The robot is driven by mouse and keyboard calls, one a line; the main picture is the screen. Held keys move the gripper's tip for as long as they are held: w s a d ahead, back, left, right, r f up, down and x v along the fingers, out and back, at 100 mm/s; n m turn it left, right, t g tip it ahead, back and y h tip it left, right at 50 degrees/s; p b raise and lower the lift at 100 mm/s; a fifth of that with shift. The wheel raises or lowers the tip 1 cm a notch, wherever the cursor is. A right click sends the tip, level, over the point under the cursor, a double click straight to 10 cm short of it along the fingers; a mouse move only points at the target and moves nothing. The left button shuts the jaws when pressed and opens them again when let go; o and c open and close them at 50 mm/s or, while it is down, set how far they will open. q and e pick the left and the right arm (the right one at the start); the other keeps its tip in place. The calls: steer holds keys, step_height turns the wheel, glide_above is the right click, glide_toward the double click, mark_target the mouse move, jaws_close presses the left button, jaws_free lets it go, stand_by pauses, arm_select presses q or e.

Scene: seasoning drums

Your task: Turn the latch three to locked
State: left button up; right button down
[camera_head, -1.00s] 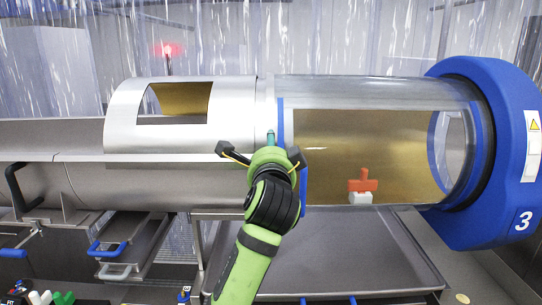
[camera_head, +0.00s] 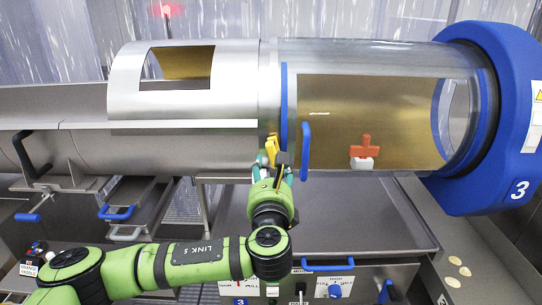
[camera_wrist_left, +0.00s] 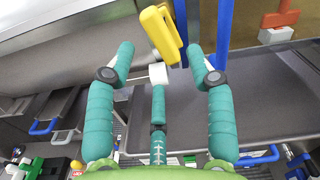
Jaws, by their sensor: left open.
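A yellow latch handle (camera_head: 271,148) sits at the seam between the steel drum section and the clear section of the drum marked 3 (camera_head: 520,190). In the left wrist view the yellow handle (camera_wrist_left: 162,33) is tilted, beside a small white block (camera_wrist_left: 158,74). My left gripper (camera_head: 273,162) is just below the handle in the head view, partly covering its lower end. In the wrist view the teal fingers of the left gripper (camera_wrist_left: 160,52) are apart, one on each side of the handle's lower end, with no visible grip on it. My right gripper is out of view.
A vertical blue handle (camera_head: 306,147) stands close to the right of the latch. An orange handle on a white base (camera_head: 364,152) is farther right. A grey tray (camera_head: 350,225) lies below the drum, above a panel with a blue knob (camera_head: 335,291).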

mark_target(271, 161)
arm_select(q)
steer(key=w+p, duration=0.2)
steer(key=w, duration=0.3)
steer(key=shift+w, duration=0.4)
steer(key=shift+d, duration=0.1)
jaws_close()
